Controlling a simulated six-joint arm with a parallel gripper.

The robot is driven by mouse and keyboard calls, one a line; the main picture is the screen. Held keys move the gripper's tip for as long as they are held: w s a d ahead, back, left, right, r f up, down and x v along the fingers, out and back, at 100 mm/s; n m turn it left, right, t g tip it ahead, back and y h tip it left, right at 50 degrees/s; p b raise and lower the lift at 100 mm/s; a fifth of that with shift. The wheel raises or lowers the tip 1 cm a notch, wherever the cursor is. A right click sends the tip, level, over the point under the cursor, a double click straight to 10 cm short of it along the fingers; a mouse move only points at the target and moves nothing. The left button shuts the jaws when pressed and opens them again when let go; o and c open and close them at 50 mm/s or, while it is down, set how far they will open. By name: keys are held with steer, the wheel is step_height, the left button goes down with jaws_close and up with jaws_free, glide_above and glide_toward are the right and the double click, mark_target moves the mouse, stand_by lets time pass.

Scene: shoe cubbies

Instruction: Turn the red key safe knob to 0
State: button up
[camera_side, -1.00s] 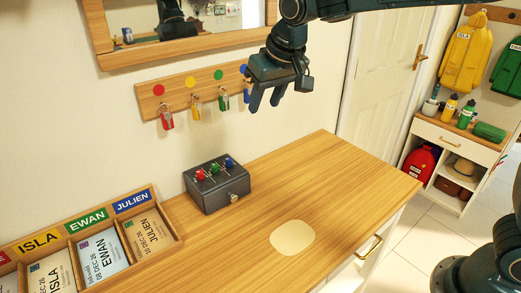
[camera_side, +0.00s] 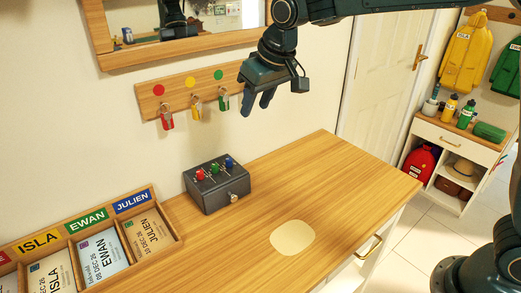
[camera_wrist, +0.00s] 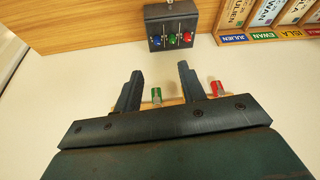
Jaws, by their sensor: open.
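The key safe (camera_side: 217,185) is a dark grey box on the wooden top against the wall. Its red knob (camera_side: 200,175), green knob (camera_side: 214,168) and blue knob (camera_side: 229,162) stand in a row on its upper face. In the wrist view the key safe (camera_wrist: 170,14) is at the top, with the red knob (camera_wrist: 187,38) at the right of the row. Dial marks are too small to read. My gripper (camera_side: 257,104) is open and empty, in the air above and to the right of the safe. Its fingers (camera_wrist: 158,85) are apart in the wrist view.
A wall rail (camera_side: 180,90) with hanging key tags is left of my gripper, below a mirror (camera_side: 185,35). A card tray (camera_side: 90,245) lies left of the safe. The wooden top (camera_side: 300,190) right of the safe is clear apart from a pale pad (camera_side: 293,238).

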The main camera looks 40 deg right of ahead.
mark_target(200, 172)
steer(key=w+a+f+n+g+y, duration=0.1)
steer(key=w+a+f+n+y, duration=0.1)
steer(key=w+a+f+n, duration=0.3)
steer(key=w+f+n, duration=0.2)
steer(key=w+f, duration=0.2)
steer(key=shift+a+y, duration=0.3)
steer(key=shift+w+f, duration=0.1)
steer(key=shift+f, duration=0.05)
steer(key=x, duration=1.3)
steer(key=shift+a+f, duration=0.1)
steer(key=shift+f, duration=0.15)
jaws_close()
